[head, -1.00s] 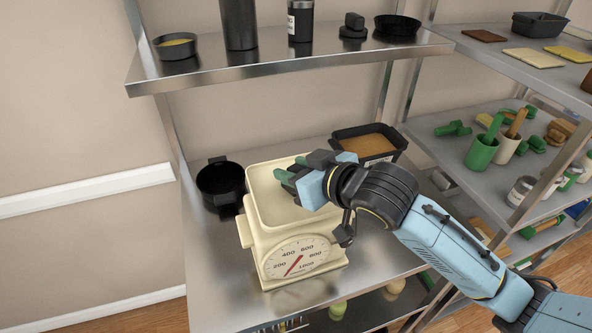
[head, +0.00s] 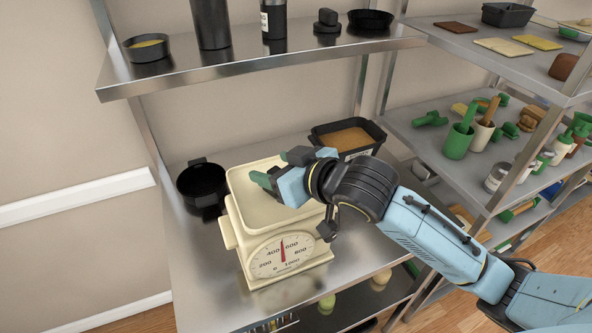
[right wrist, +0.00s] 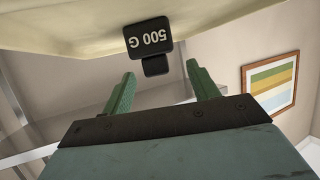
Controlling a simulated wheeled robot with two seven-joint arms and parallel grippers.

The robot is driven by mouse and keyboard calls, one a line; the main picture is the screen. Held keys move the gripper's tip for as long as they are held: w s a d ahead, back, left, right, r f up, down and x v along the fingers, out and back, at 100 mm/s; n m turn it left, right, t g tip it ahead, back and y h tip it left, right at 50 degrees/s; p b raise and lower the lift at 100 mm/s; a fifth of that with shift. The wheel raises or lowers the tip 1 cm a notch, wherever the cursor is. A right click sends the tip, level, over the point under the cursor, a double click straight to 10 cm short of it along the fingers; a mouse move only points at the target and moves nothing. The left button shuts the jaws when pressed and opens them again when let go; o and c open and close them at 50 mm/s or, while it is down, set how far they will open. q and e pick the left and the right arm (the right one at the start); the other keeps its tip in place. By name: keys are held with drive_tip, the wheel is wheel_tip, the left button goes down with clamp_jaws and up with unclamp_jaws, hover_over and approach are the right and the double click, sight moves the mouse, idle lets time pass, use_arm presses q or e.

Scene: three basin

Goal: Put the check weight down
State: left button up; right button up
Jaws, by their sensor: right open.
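The check weight (right wrist: 150,40) is a black block marked "500 G", with a smaller knob, seen upside down in the right wrist view. It rests against the cream pan of the scale (right wrist: 60,25). That gripper is open over the pan of the cream scale (head: 245,222). In the right wrist view its green fingers (right wrist: 160,72) stand apart, either side of the knob's line, with nothing clamped. The dial (head: 282,256) needle points up, between 400 and 600. My left gripper is not in view.
A black pot (head: 202,184) stands left of the scale, and a black tray with brown contents (head: 347,138) stands behind right. A steel shelf (head: 260,62) with pans and canisters hangs above. Bare steel counter (head: 200,270) lies left and in front of the scale.

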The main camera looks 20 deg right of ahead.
drive_tip(key=v, duration=0.5)
drive_tip(key=shift+s+d, duration=0.1)
drive_tip(key=shift+s, duration=0.05)
drive_tip(key=p+v, duration=0.6)
drive_tip(key=p, duration=0.3)
drive_tip(key=shift+s+r, duration=0.1)
